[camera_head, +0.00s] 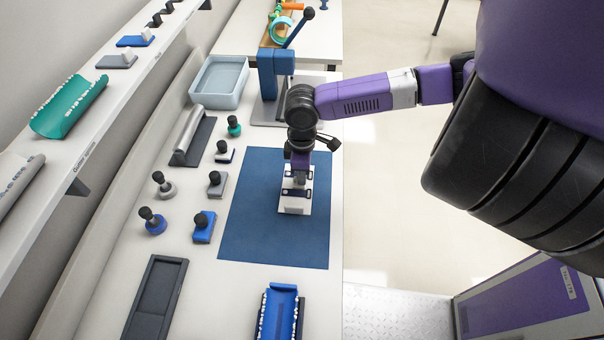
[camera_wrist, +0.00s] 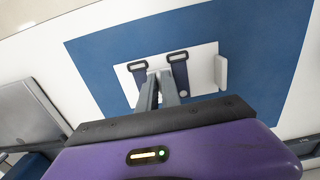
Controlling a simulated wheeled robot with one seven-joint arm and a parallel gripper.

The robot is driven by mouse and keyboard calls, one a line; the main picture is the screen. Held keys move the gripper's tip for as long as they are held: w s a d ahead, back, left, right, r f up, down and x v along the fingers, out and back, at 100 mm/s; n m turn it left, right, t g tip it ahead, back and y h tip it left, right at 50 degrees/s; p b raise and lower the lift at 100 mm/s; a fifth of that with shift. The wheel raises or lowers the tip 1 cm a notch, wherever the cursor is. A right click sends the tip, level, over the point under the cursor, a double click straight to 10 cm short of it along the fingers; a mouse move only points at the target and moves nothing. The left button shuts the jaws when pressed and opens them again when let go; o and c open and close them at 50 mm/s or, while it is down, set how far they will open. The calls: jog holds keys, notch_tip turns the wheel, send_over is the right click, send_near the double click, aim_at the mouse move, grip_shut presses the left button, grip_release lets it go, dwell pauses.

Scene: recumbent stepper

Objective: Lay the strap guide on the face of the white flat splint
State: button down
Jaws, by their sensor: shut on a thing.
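The white flat splint (camera_head: 294,209) lies on the blue mat, with two dark blue straps with black loops across it. It also shows in the wrist view (camera_wrist: 205,80), with a raised white block at one end. My gripper (camera_head: 299,177) points down over the splint's far half. In the wrist view my gripper (camera_wrist: 160,78) is shut on a small pale piece, seemingly the strap guide (camera_wrist: 159,71), between the two straps. The fingers hide most of it. I cannot tell whether it touches the splint face.
The blue mat (camera_head: 262,230) is otherwise clear. Left of it stand several knobbed tools (camera_head: 203,227). A dark tray (camera_head: 155,300) and a blue trough-shaped splint (camera_head: 281,310) lie nearer. A blue stand (camera_head: 275,75) and pale blue bin (camera_head: 220,82) are behind.

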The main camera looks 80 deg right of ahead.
jog(key=shift+f, duration=0.3)
dwell(0.5)
jog(key=c, duration=1.1)
grip_release()
jog(key=shift+c, duration=0.2)
jog(key=shift+r+p, duration=0.7)
jog(key=shift+r, duration=2.85)
notch_tip(320, 180, up, 8)
jog(key=b, duration=0.1)
jog(key=shift+b, duration=0.35)
